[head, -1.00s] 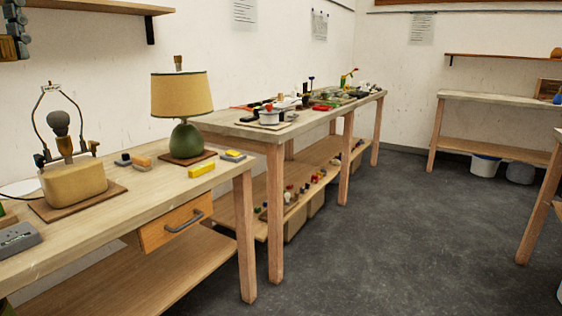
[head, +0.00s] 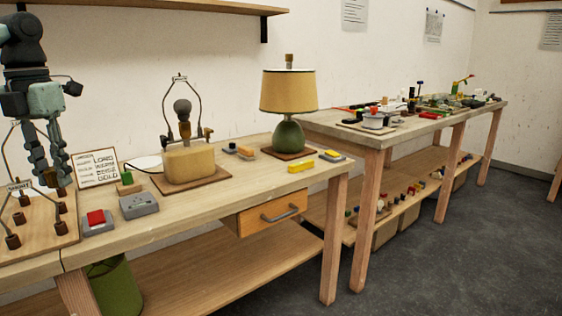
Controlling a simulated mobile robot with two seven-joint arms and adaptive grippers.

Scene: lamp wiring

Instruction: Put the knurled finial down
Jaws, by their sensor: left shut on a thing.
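My left gripper (head: 60,178) hangs down at the left edge of the head view, fingers pointing at a wooden board (head: 45,243) on the near bench. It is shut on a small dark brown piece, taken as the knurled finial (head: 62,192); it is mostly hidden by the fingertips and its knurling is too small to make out. The board carries several brown knobs and a small tag reading SHORT. Whether the held piece touches the board cannot be told. My right gripper is not in view.
Beside the board are a written card (head: 96,168), a red-topped block (head: 96,222) and a grey box (head: 139,205). A bare lamp with a wire harp (head: 190,165) and a green shaded lamp (head: 288,137) stand further right. Bare bench top shows along the front edge.

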